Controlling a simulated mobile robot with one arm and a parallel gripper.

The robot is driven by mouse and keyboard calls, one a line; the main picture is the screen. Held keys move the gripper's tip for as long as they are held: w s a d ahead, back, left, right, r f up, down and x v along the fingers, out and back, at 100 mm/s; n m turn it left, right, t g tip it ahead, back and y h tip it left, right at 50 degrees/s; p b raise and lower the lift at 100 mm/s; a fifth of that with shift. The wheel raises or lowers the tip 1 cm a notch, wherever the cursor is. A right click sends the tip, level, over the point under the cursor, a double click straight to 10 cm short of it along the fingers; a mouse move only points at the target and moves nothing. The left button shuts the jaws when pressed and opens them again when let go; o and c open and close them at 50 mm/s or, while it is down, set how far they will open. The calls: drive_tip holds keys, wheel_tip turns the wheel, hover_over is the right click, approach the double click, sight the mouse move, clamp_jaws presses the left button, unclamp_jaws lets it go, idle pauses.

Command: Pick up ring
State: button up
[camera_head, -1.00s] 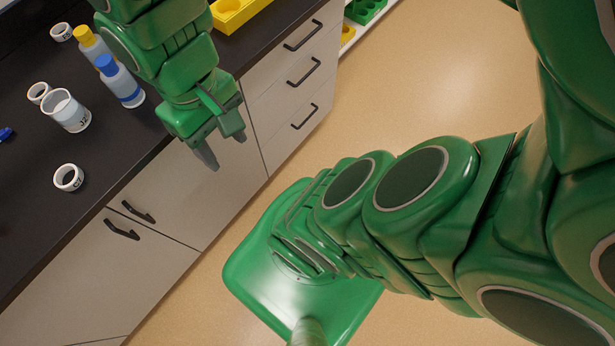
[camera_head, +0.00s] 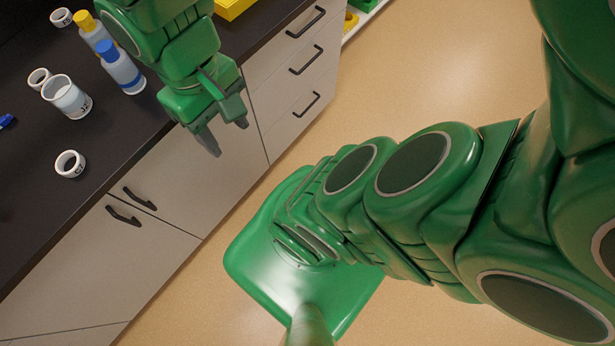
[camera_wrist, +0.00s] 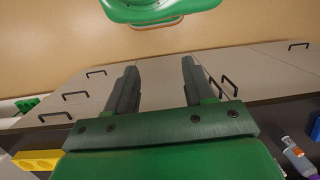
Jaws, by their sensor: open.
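A white ring marked C7 (camera_head: 70,164) lies on the dark counter (camera_head: 28,205) near its front edge. Another white ring (camera_head: 39,78) lies beside a white cup marked J2 (camera_head: 66,97). A third white ring (camera_head: 61,17) is at the top left; its label is too small to read surely. My gripper (camera_head: 228,140) is open and empty, pointing down in front of the counter's edge, right of the C7 ring and apart from it. In the wrist view its two fingers (camera_wrist: 158,85) stand apart with nothing between them. No ring shows in the wrist view.
A blue-capped bottle (camera_head: 121,69) and a yellow-capped bottle (camera_head: 90,32) stand on the counter near my arm. A yellow block (camera_head: 236,8) sits at the top. A blue object (camera_head: 6,121) lies at the left. Drawers and doors with dark handles (camera_head: 307,53) front the counter.

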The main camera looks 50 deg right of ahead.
drive_tip(key=shift+o, duration=0.5)
drive_tip(key=shift+d+f, duration=0.1)
drive_tip(key=shift+d, duration=0.55)
drive_tip(key=o, duration=0.6)
drive_tip(key=shift+c, duration=0.2)
drive_tip(key=m+t, duration=0.2)
drive_tip(key=m, duration=0.3)
hover_over(63, 160)
drive_tip(key=s, duration=0.3)
wheel_tip(63, 160, down, 9)
drive_tip(key=shift+w+d+f, duration=0.1)
drive_tip(key=shift+f, duration=1.05)
drive_tip(key=shift+w+d+f, duration=0.1)
drive_tip(key=shift+w+f, duration=0.05)
drive_tip(key=shift+f, duration=1.05)
drive_tip(key=shift+w+d+f, duration=0.1)
drive_tip(key=shift+f, duration=1.05)
